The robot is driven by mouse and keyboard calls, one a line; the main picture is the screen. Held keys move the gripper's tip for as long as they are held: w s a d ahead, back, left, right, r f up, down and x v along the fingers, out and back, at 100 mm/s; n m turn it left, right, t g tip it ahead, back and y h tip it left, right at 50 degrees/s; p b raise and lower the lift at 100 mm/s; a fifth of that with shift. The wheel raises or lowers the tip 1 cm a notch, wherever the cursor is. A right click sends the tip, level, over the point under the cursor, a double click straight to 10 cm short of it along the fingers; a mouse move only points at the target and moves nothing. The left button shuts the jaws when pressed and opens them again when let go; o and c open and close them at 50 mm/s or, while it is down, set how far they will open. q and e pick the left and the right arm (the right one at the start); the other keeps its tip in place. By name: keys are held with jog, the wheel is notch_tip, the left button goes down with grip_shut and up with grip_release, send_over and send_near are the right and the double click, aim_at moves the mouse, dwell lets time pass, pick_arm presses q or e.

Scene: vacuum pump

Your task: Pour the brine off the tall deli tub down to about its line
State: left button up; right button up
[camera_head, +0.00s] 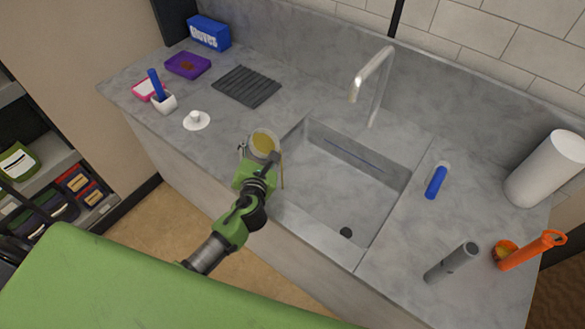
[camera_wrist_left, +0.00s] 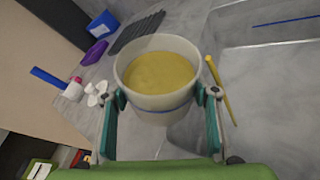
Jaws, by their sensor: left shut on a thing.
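The tall deli tub (camera_head: 262,145) is held at the sink's left edge, its round mouth open and yellow brine in it. In the left wrist view the pale tub (camera_wrist_left: 155,104) looks close to upright, with the brine surface (camera_wrist_left: 158,73) below the rim. A blue line (camera_wrist_left: 168,111) runs around its wall, below the brine surface. My left gripper (camera_head: 258,165) is shut on the tub, one finger on each side. The left gripper (camera_wrist_left: 162,108) also shows in the wrist view. My right gripper is not in view.
The sink (camera_head: 335,190) is empty under its tap (camera_head: 372,85). A thin yellow stick-like thing (camera_wrist_left: 221,90) shows beside the tub; its support is unclear. A white knobbed piece (camera_head: 196,121) and ribbed black mat (camera_head: 246,86) lie left. A blue bottle (camera_head: 436,182) and grey cylinder (camera_head: 450,262) are right.

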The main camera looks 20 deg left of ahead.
pick_arm(q)
jog(key=shift+d+r, duration=0.1)
jog(key=shift+d, duration=0.05)
dwell(0.3)
jog(key=shift+a+f, duration=0.25)
jog(key=shift+a, duration=0.05)
jog(key=r+p, duration=0.2)
jog(key=p, duration=0.1)
jog(key=shift+a+n, duration=0.35)
jog(key=shift+n, duration=0.05)
jog(key=shift+a+f+n+g+h+p, duration=0.35)
jog(key=shift+a+f+n+h, duration=0.15)
jog(key=shift+f+n+h, duration=0.15)
jog(key=shift+a+f+n+h+p, duration=0.2)
jog(key=shift+a+n+h+p, duration=0.05)
jog(key=shift+a+p, duration=0.15)
jog(key=shift+w+r+p, duration=0.1)
jog(key=shift+r+p, duration=0.05)
jog(key=shift+p, duration=0.2)
jog(key=shift+a+r+n+h+p, duration=0.1)
jog(key=shift+a+n+h+p, duration=0.35)
jog(key=shift+n+p, duration=0.2)
